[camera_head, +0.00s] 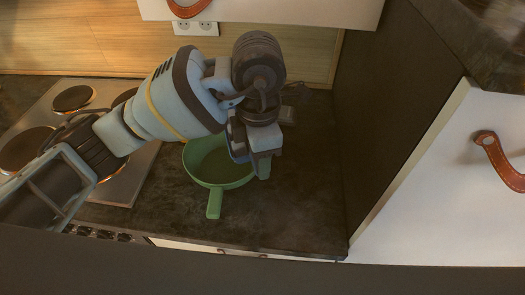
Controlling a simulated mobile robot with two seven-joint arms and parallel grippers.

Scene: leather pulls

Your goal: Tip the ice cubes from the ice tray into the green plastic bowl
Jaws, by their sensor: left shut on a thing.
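The green plastic bowl (218,178) stands on the dark counter, with a short handle pointing toward the front edge. My left gripper (256,163) hangs down over the bowl's right side, close to its rim. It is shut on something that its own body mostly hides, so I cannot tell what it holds. The gripper covers the bowl's right part. I cannot make out the ice tray or any ice cubes. My right gripper is not in view.
A steel hob (125,183) with dark round plates lies left of the bowl. A dark side panel (385,90) rises at the right, beside a white door (440,200) with a leather pull (497,160). Counter right of the bowl (305,205) is clear.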

